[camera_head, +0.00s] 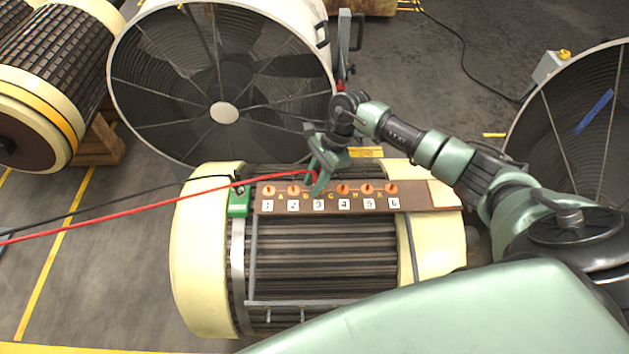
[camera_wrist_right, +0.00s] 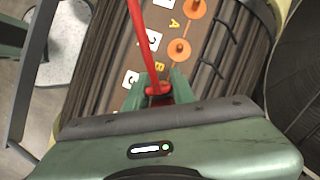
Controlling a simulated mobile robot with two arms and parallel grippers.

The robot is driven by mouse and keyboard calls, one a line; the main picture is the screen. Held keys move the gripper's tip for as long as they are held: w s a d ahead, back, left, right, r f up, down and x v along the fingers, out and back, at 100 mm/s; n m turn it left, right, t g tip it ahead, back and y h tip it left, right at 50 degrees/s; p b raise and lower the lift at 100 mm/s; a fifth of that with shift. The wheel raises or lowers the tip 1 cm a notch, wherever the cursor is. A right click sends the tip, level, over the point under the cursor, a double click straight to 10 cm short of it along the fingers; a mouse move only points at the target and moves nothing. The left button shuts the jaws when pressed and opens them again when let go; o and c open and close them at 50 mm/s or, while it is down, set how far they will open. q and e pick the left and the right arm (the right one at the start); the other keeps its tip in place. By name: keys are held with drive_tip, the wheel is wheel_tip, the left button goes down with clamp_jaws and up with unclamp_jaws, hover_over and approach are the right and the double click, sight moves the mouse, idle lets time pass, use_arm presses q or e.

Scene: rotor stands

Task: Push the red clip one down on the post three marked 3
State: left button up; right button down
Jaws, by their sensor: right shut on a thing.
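My right gripper (camera_head: 315,178) is shut on the red clip (camera_wrist_right: 157,88) at the end of the red cable. It is over the brown board (camera_head: 416,197), at the place of post three. The white label 3 (camera_head: 319,205) shows just in front of the fingers. The fingers hide post three, so I cannot tell whether the clip touches it or how far down it sits. Orange posts one (camera_head: 269,190) and two (camera_head: 293,190) stand bare to the left. Post four (camera_head: 343,188) stands to the right. My left gripper is not in view.
The red cable (camera_head: 150,207) runs off to the left. A black cable (camera_head: 120,191) ends at a green clamp (camera_head: 239,201) at the board's left end. The board lies on a cream-ended rotor (camera_head: 205,265). A large fan-like housing (camera_head: 222,112) stands close behind.

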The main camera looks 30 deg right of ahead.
drive_tip(key=c, duration=1.1)
unclamp_jaws()
